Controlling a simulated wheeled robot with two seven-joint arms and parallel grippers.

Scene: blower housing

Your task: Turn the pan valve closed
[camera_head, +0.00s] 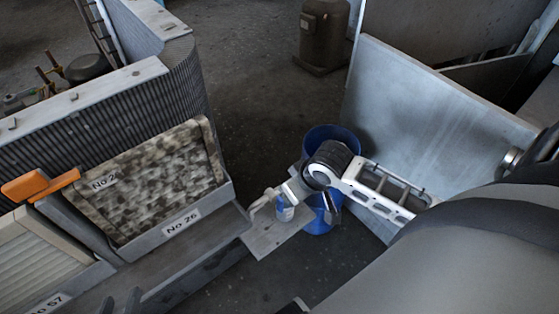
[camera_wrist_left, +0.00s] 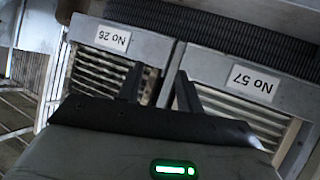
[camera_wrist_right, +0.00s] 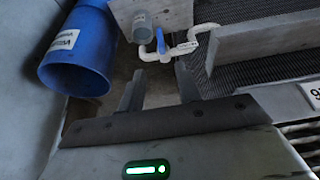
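The pan valve's blue handle (camera_wrist_right: 161,40) stands on a white pipe (camera_wrist_right: 186,47) in the right wrist view, pointing up in the picture, across the pipe's lower run. Whether the valve is closed I cannot tell. In the head view the white pipe (camera_head: 258,204) shows at the pan's end, partly behind my right arm. My right gripper (camera_wrist_right: 160,88) is open and empty, with the handle beyond the gap between its fingertips, apart from them. My left gripper (camera_head: 120,302) is open and empty at the bottom of the head view; it also shows in the left wrist view (camera_wrist_left: 160,80).
A blue bucket (camera_wrist_right: 78,50) stands close left of my right gripper. A grey panel (camera_head: 430,110) leans behind my right arm. Filter frames with labels No 26 (camera_wrist_left: 112,39) and No 57 (camera_wrist_left: 252,80) face my left gripper. An orange handle (camera_head: 40,186) lies left.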

